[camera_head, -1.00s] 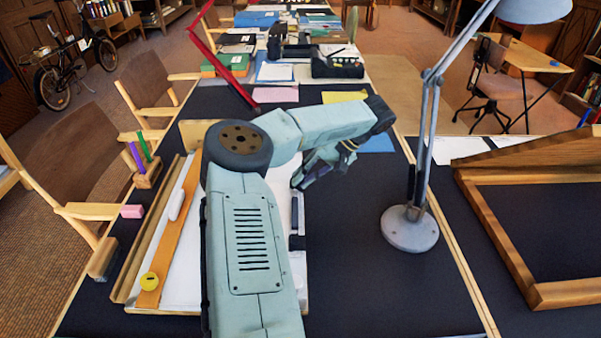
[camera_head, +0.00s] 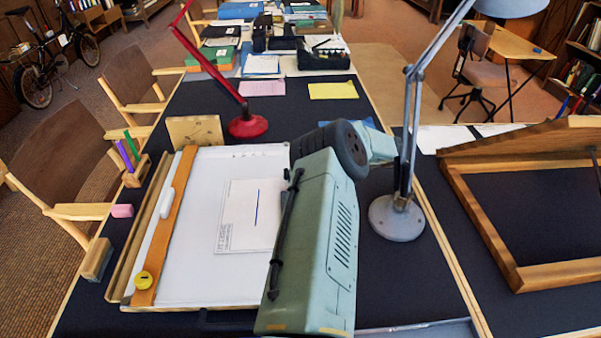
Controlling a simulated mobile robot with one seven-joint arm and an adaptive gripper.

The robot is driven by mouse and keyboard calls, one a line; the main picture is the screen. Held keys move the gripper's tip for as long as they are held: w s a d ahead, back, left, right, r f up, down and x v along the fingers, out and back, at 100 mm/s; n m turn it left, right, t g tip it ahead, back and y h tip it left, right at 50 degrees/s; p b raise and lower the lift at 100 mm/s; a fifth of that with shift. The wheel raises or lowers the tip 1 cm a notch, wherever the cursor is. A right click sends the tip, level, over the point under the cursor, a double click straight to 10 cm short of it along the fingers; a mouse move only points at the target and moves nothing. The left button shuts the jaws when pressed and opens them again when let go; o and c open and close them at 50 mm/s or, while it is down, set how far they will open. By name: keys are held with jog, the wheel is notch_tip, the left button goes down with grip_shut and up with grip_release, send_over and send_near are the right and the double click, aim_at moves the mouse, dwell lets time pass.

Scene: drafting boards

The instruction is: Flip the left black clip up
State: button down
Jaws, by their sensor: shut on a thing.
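The white drawing board (camera_head: 190,235) lies on the dark table, with a paper sheet (camera_head: 240,235) on it. I cannot make out a black clip for certain, as my arm hides the board's right edge. A dark handle-like piece (camera_head: 225,322) shows at the board's near edge, partly behind my arm. My gripper is hidden behind my own arm, so its jaws and what is between them do not show.
A wooden ruler (camera_head: 168,225) with a yellow round piece (camera_head: 143,280) lies along the board's left side. A red lamp (camera_head: 248,126) stands behind the board. A grey lamp (camera_head: 396,218) stands close to the right of my arm. A wooden frame (camera_head: 490,225) is farther right.

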dwell(0.4)
jog(key=c, duration=1.6)
grip_release()
jog(key=shift+o, duration=0.2)
